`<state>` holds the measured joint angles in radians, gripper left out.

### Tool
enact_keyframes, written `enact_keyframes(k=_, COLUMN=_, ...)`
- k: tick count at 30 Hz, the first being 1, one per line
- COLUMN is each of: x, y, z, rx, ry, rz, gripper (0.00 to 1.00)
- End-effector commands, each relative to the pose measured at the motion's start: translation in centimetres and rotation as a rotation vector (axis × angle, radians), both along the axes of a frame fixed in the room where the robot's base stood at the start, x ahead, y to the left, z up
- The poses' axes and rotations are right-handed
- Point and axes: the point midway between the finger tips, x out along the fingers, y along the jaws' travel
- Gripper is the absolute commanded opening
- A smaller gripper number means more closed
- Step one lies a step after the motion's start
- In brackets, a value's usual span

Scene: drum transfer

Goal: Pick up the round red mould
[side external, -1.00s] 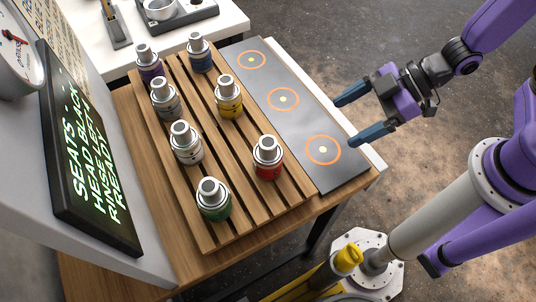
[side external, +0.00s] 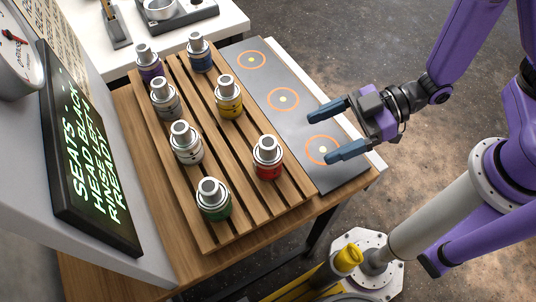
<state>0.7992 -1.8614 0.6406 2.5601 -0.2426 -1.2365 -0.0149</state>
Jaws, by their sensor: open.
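The round red mould (side external: 268,158) stands upright on the slatted wooden rack (side external: 245,218), near its front right corner. It has a silver top and a red lower band. My gripper (side external: 321,133) is open and empty, to the right of the red mould and apart from it. Its two blue fingers point left toward the mould, above the dark plate's nearest orange ring.
The dark plate (side external: 300,119) with orange rings is empty. A lit sign (side external: 88,150) stands at left.

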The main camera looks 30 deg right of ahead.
Motion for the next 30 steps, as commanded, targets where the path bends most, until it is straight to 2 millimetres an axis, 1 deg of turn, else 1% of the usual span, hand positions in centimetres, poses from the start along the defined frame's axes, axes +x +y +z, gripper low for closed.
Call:
enact_keyframes(k=17, x=1.0, y=3.9, z=-1.7, rx=-0.003, ry=0.0, rz=0.001, gripper=0.85)
enact_keyframes(k=21, x=1.5, y=6.0, z=-2.6, rx=0.0, ry=-0.001, rz=0.001, gripper=0.85)
enact_keyframes(k=24, x=1.9, y=7.2, z=-3.1, rx=0.0, ry=-0.002, rz=-0.001, gripper=0.85)
enact_keyframes(k=27, x=2.1, y=8.0, z=-3.4, rx=0.0, ry=-0.001, rz=-0.001, gripper=0.85)
enact_keyframes(k=30, x=2.2, y=8.3, z=-3.5, rx=-0.001, ry=0.0, rz=-0.001, gripper=0.85)
